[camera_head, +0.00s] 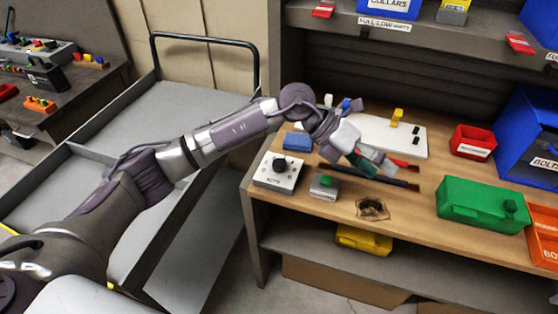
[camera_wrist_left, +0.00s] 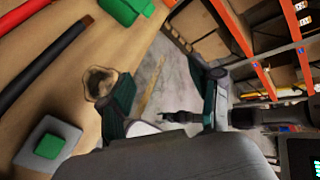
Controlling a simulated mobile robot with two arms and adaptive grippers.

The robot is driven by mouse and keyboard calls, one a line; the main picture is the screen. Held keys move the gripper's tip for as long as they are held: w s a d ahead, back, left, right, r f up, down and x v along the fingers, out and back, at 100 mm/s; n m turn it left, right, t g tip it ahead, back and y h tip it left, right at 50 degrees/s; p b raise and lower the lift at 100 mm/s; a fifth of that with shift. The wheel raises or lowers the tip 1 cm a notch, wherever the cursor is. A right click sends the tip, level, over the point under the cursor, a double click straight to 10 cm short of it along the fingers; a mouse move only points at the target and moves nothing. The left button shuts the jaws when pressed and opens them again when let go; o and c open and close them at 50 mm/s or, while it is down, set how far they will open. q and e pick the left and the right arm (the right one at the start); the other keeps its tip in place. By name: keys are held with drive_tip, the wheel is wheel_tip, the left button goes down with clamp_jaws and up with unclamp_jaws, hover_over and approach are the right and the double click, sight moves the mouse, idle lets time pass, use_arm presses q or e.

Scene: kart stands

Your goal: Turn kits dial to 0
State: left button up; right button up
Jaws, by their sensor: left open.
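The kits dial is a black knob (camera_head: 279,164) on a light grey box (camera_head: 277,181) with a dark label, at the left front of the wooden bench. The small label is hard to read, and I cannot make out the dial's exact setting. My left gripper (camera_head: 369,162) is open and empty above the bench, to the right of the dial and apart from it. Its spread fingers also show in the left wrist view (camera_wrist_left: 163,100), with nothing between them. The dial does not show in the left wrist view. My right gripper is not in view.
A grey box with a green button (camera_head: 326,182) stands just right of the dial; a blue block (camera_head: 297,141) is behind it. Dark and red rods (camera_head: 376,179) lie under the gripper.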

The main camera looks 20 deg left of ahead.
use_arm(q)
drive_tip(key=w+a+f+y, duration=0.1)
drive_tip(key=w+a+y, duration=0.25)
drive_tip(key=a, duration=0.25)
drive_tip(key=w+a+y, duration=0.2)
drive_tip(key=a+y, duration=0.2)
drive_tip(key=a, duration=0.3)
drive_tip(key=y, duration=0.4)
approach(279, 162)
drive_tip(key=shift+n+t, duration=0.4)
drive_tip(key=shift+t, duration=0.1)
drive_tip(key=f+p, duration=0.1)
drive_tip(key=f, duration=0.2)
drive_tip(key=f+p, duration=0.1)
drive_tip(key=f, duration=0.2)
drive_tip(key=s+f+p, duration=0.1)
drive_tip(key=f, duration=0.2)
drive_tip(key=shift+d+f, duration=0.1)
drive_tip(key=shift+f, duration=0.1)
drive_tip(key=shift+c, duration=0.2)
drive_tip(key=c, duration=1.1)
